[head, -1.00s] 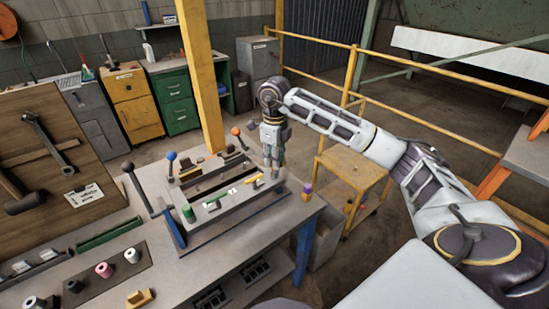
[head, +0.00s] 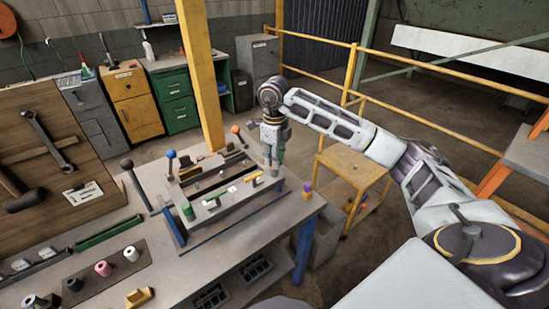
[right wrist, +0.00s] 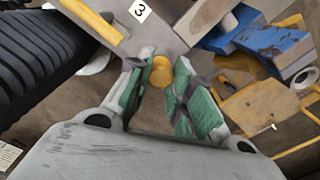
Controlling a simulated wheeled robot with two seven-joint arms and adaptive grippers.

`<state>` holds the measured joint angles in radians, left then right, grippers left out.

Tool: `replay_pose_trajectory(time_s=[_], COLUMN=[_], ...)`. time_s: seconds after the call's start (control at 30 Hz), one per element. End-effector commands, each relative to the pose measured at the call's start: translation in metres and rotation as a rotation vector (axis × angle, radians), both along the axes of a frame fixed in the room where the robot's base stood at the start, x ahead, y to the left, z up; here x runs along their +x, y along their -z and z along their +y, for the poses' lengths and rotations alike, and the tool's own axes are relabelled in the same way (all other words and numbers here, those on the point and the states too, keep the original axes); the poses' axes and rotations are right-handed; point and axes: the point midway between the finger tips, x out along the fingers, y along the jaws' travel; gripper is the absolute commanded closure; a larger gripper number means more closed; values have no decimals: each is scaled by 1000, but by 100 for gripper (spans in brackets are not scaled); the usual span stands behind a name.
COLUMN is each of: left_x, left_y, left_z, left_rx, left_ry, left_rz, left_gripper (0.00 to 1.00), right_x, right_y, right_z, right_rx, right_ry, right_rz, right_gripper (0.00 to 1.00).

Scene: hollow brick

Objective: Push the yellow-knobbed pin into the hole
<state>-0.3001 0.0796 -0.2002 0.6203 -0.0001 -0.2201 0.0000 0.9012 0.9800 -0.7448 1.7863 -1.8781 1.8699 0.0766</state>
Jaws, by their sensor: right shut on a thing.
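My right gripper (head: 274,170) points down over the right end of the grey fixture (head: 222,205) on the bench. In the right wrist view its green-padded fingers (right wrist: 160,88) are shut around the round yellow knob (right wrist: 161,70) of the pin. The pin's shaft and the hole are hidden below the knob and fingers, so I cannot tell how deep the pin sits. In the head view the knob is hidden by the gripper. My left gripper is out of view.
A yellow bar (right wrist: 94,17) lies beside a label "3" on the fixture. Levers with blue (head: 171,153) and orange (head: 235,130) knobs stand behind. A purple-and-yellow piece (head: 307,190) stands near the bench's right corner. A yellow cart (head: 355,165) is beyond the bench.

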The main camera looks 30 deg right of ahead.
Motion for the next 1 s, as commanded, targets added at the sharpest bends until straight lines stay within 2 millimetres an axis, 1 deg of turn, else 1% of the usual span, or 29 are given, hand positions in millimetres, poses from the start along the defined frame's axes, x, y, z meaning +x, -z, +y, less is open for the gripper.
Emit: replay_pose_trajectory(time_s=[0.03, 0.07, 0.2, 0.27, 0.67, 0.87, 1.0], left_x=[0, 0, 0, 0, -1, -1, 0], left_y=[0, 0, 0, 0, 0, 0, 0], left_z=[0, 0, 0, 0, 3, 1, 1], left_rx=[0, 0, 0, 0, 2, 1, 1], left_ry=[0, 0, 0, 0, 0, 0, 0], left_rz=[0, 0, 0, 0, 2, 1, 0], left_gripper=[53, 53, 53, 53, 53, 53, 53], right_x=[0, 0, 0, 0, 0, 1, 1], right_y=[0, 0, 0, 0, -2, -14, -29], right_z=[0, 0, 0, 0, 0, 0, 0], right_rx=[0, 0, 0, 0, 1, 0, 0], right_ry=[0, 0, 0, 0, 0, 0, 0], right_rz=[0, 0, 0, 0, -1, -2, -4], right_gripper=[100, 77, 59, 53, 53, 53, 53])
